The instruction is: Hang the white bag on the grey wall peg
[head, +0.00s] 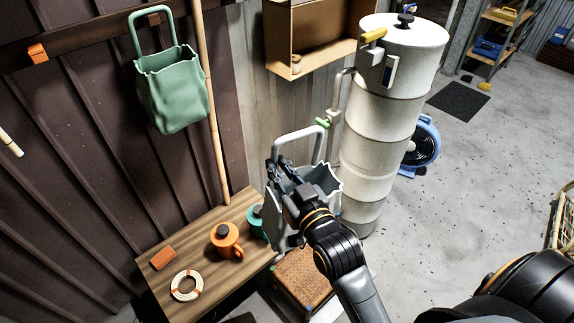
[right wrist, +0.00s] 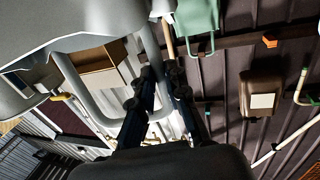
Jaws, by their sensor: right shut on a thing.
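The white bag (head: 325,182), light grey in this light, hangs upright from my right gripper (head: 276,172) with its open top up and its handle loop standing above. My right gripper is shut on one side of the handle. In the right wrist view, the handle (right wrist: 88,88) passes between the fingers of my right gripper (right wrist: 160,75). A dark wall rail (head: 85,40) runs along the upper left. It bears an orange peg (head: 38,52) and a dark peg (head: 153,18) inside a green bag's handle. I cannot pick out a clearly grey peg. My left gripper is out of view.
The green bag (head: 172,90) hangs on the wall beside a long pole (head: 208,90). A white tank (head: 385,110) stands right of the white bag. Below, a wooden bench (head: 205,285) holds an orange jug (head: 226,240), a ring (head: 187,285) and a block (head: 163,258).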

